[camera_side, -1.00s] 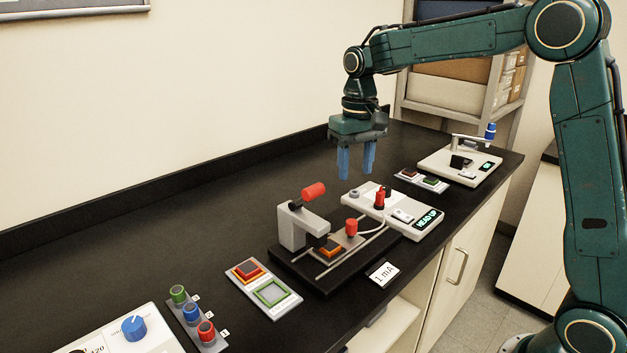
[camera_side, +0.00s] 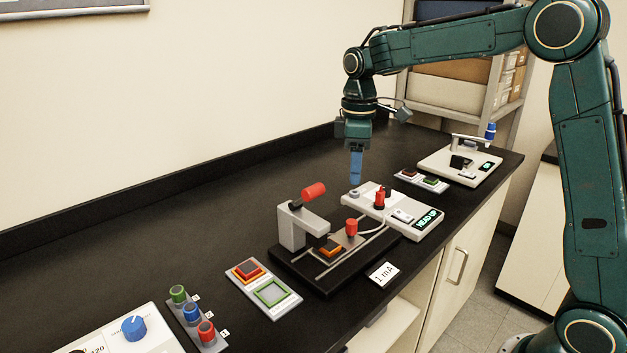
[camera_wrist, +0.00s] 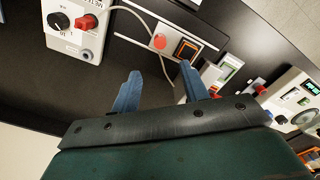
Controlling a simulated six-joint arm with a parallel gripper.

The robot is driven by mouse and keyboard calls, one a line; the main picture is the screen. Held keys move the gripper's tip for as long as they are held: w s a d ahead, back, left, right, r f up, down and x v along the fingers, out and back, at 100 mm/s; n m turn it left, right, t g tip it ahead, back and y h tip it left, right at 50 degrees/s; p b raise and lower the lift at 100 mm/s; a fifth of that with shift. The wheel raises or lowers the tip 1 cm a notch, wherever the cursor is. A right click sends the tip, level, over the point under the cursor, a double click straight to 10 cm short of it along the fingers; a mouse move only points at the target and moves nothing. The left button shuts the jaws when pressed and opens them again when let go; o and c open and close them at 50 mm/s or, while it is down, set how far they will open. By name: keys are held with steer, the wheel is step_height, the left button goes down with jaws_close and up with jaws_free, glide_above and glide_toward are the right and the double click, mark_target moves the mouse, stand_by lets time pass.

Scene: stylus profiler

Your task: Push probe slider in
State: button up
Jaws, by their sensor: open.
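The probe slider appears to be the carriage with a red knob (camera_side: 351,228) on the rails of a black base (camera_side: 293,267); a pale cable runs from it to a white control box. A grey clamp with a red-tipped lever (camera_side: 314,191) stands beside it, above an orange-and-black square (camera_side: 330,249). My gripper (camera_side: 356,182) is open and empty, pointing down above the bench behind the white box, apart from the slider. In the wrist view, my gripper (camera_wrist: 160,82) shows two spread blue fingers, with the red knob (camera_wrist: 158,41) beyond them.
The white box (camera_side: 423,232) reads "HEAD UP" and carries a red-capped knob (camera_side: 380,197). A two-button panel (camera_side: 263,288) and coloured posts (camera_side: 191,313) lie front left. Another white device (camera_side: 462,168) stands back right. Bench behind the black base is clear.

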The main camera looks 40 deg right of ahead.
mark_target(352, 222)
steer(key=shift+n, duration=0.7)
steer(key=shift+f, duration=0.15)
step_height(352, 222, down, 14)
steer(key=shift+r, duration=0.25)
jaws_close()
stand_by(0.3)
